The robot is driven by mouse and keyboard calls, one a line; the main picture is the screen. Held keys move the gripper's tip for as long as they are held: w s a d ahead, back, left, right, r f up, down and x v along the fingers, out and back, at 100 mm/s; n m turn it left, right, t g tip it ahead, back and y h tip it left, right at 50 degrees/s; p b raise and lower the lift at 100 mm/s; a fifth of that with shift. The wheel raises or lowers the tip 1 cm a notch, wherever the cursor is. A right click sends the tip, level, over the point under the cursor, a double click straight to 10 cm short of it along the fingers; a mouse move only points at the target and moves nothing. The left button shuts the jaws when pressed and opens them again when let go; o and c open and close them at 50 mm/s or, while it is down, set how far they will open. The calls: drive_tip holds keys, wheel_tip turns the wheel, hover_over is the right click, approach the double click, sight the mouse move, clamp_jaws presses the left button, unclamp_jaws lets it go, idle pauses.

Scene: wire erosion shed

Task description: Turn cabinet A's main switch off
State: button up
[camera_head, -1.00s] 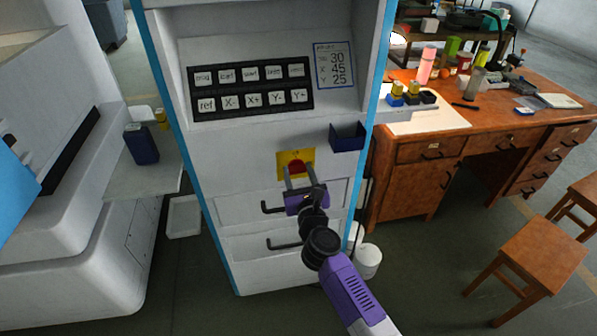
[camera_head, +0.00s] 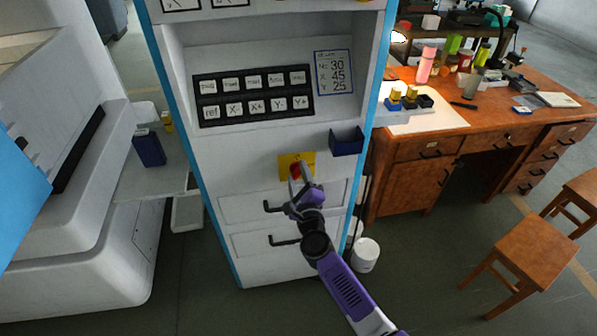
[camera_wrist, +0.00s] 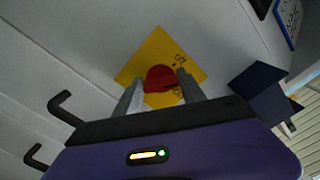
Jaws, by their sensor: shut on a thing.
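Cabinet A (camera_head: 245,190) is the tall white cabinet with blue edges, in the middle of the head view. Its main switch is a red knob (camera_head: 295,171) on a yellow plate (camera_head: 284,160). In the wrist view the red knob (camera_wrist: 160,77) sits between my two grey fingers, in front of the yellow plate (camera_wrist: 150,52). My gripper (camera_head: 299,177) is shut on the knob and looks rolled relative to the cabinet face. Part of the knob and of the plate's lettering is hidden by the fingers.
Two drawers with black handles (camera_head: 285,240) lie just below the switch. A dark blue bin (camera_head: 346,142) sticks out to its upper right. A button panel (camera_head: 252,95) is above. A wooden desk (camera_head: 420,150) stands to the right.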

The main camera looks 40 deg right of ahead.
drive_tip(key=n+p, duration=0.1)
drive_tip(key=n, duration=0.2)
drive_tip(key=shift+n, duration=0.3)
drive_tip(key=shift+f+n+p, duration=0.15)
drive_tip(key=shift+n+p, duration=0.65)
drive_tip(key=shift+n, duration=0.7)
drive_tip(key=shift+f, duration=0.1)
drive_tip(key=o, duration=1.4)
drive_tip(key=shift+c, duration=0.2)
drive_tip(key=v, duration=0.8)
drive_tip(key=shift+p, duration=0.35)
drive_tip(key=shift+w, duration=0.1)
